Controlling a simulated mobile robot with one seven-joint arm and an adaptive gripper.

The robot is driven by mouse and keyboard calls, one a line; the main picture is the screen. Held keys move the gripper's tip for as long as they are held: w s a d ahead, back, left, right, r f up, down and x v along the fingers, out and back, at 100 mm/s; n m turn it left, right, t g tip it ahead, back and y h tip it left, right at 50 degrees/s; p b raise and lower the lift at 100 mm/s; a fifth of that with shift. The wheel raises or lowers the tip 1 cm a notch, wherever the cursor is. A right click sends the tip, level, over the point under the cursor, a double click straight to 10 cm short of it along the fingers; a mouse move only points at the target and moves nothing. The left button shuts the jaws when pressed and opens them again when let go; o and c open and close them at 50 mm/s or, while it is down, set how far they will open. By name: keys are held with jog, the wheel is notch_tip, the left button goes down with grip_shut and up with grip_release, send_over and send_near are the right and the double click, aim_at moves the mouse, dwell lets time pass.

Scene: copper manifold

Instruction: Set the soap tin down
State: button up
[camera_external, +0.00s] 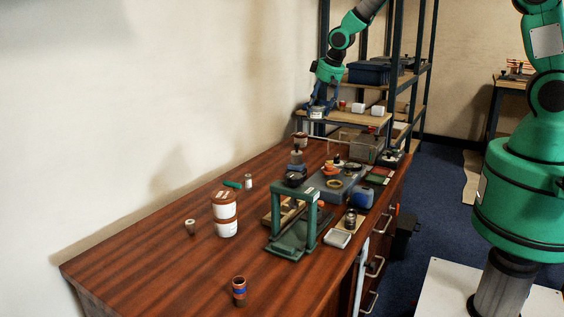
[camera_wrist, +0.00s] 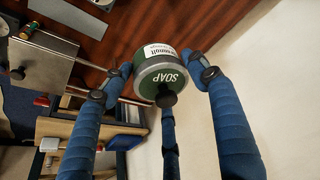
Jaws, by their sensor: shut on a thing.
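The soap tin (camera_wrist: 163,76) is round, with a green lid lettered SOAP, a dark knob and a white label on its side. My gripper (camera_wrist: 160,84) is shut around it with blue fingers on its left and right sides; a third finger shows below it in the wrist view. In the external view my gripper (camera_external: 318,104) hangs above the far end of the brown wooden bench (camera_external: 170,261), and the tin (camera_external: 316,114) shows small between the fingertips. The tin looks held clear of the bench top, but the height is hard to judge.
Below and nearer stand a small lidded pot (camera_external: 300,139), a grey box (camera_external: 367,148) and a green press frame (camera_external: 294,188). A shelf rack (camera_external: 357,118) is behind. The near left bench is mostly clear.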

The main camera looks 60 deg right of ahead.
aim_at(322, 106)
jog(key=d, duration=0.2)
jog(key=s, duration=0.1)
jog(key=shift+d+f+m, duration=0.25)
jog(key=shift+d+m, duration=0.05)
jog(key=shift+d, duration=0.1)
notch_tip(322, 106, down, 15)
jog(key=shift+w+a, duration=0.15)
jog(key=shift+w, duration=0.15)
jog(key=shift+w+d+f+p, duration=0.1)
jog(key=shift+w+p, duration=0.1)
jog(key=shift+w, duration=0.65)
jog(key=shift+w+d+f+p, duration=0.1)
jog(key=shift+w+d+p, duration=0.1)
jog(key=shift+w, duration=0.6)
jog(key=shift+w+d+f+p, duration=0.1)
jog(key=shift+w+p, duration=0.1)
jog(key=shift+w, duration=0.65)
jog(key=w, duration=0.7)
jog(key=w+d+f, duration=0.1)
jog(key=w, duration=0.2)
jog(key=shift+w+d, duration=0.1)
jog(key=shift+w, duration=0.2)
jog(key=shift+f, duration=0.1)
jog(key=shift+f+b, duration=0.6)
jog(key=shift+f, duration=1)
